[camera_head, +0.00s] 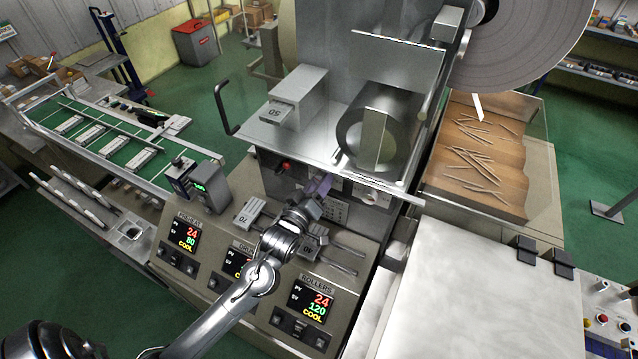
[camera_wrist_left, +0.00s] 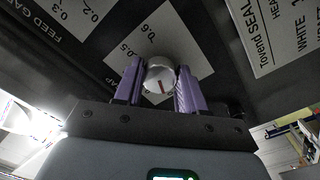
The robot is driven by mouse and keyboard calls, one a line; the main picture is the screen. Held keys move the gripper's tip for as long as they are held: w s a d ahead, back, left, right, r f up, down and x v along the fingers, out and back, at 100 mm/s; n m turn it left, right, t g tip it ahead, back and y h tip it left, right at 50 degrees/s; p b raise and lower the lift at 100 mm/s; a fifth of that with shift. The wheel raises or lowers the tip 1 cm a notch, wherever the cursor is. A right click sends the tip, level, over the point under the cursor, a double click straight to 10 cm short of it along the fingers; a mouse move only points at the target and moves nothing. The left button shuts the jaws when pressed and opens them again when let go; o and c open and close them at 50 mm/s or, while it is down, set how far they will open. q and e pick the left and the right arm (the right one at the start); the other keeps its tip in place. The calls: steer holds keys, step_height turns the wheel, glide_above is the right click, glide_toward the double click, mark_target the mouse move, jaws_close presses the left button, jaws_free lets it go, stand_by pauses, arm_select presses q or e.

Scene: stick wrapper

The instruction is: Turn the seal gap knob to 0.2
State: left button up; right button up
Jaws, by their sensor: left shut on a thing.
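My left gripper (camera_head: 318,188) reaches the upright front face of the machine, below the metal roller housing. In the left wrist view, its two purple fingers (camera_wrist_left: 160,84) are shut on a round pale knob (camera_wrist_left: 158,70) with a short red mark on its face. The knob sits on a white scale plate (camera_wrist_left: 185,38), where 0.5 and 0.6 can be read above it; the rest of the scale is hidden by my gripper. The knob's own name is not readable. My right gripper is not in view.
A plate marked FEED GAP (camera_wrist_left: 55,25) with 0.2 and 0.3 is at the upper left of the wrist view. A red knob (camera_head: 284,167) is left of my gripper. The ROLLERS display (camera_head: 313,301) is below. A wooden tray with sticks (camera_head: 440,170) is at right.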

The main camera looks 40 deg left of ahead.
arm_select(q)
steer(key=o, duration=1.1)
steer(key=shift+c, duration=0.2)
steer(key=b+v, duration=0.3)
steer(key=v, duration=0.7)
steer(key=shift+s, duration=0.35)
steer(key=shift+d+r, duration=0.1)
